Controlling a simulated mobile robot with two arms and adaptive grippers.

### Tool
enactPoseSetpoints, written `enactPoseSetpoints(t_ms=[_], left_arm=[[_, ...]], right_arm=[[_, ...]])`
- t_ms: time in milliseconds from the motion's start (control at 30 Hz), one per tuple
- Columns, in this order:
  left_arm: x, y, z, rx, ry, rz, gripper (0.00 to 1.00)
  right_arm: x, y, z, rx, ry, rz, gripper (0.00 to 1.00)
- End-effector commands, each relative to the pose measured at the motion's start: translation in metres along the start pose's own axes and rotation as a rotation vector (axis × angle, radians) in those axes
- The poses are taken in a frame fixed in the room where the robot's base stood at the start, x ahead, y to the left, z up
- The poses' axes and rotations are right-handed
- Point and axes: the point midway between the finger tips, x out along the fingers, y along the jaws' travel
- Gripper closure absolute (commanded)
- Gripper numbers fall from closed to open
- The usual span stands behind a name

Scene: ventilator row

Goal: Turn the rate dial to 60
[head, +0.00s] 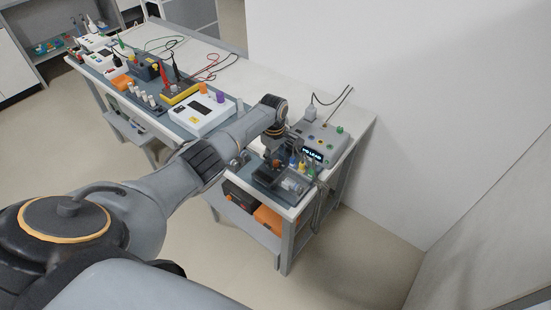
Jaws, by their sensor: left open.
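A grey device (322,133) with a small lit display (312,155) stands at the near right end of the bench. It has several small coloured knobs or sockets on top. I cannot pick out the rate dial or its setting at this size; part of the device front is hidden by my arm. My left gripper (276,158) is open and points down just left of the display, above the bench's near end. I cannot tell whether it touches anything. My right gripper is not in view.
Beside the gripper are a dark tray (268,178) and small blue and yellow pieces. A white unit (202,115), a yellow box (180,92) and cables lie further left along the bench. A white wall (430,110) stands close behind the bench. An orange bin (268,218) sits underneath.

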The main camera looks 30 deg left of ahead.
Motion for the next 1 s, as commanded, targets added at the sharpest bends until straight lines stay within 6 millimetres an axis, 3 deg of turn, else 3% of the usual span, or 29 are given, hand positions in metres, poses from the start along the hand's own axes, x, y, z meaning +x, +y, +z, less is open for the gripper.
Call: enactPoseSetpoints(t_ms=[100, 300, 667, 1000], left_arm=[[-0.0002, 0.0, 0.0001, 0.0, 0.0, 0.0, 0.59], [-0.0002, -0.0002, 0.0, 0.0, 0.0, -0.001, 1.0], [-0.0001, -0.0003, 0.0001, 0.029, -0.002, -0.001, 1.0], [0.0002, -0.0002, 0.0005, 0.234, -0.01, -0.002, 1.0]], right_arm=[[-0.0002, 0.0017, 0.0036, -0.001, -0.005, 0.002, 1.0], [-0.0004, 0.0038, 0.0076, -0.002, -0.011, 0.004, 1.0], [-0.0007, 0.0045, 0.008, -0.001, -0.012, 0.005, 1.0], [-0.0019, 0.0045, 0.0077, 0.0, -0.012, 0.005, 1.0]])
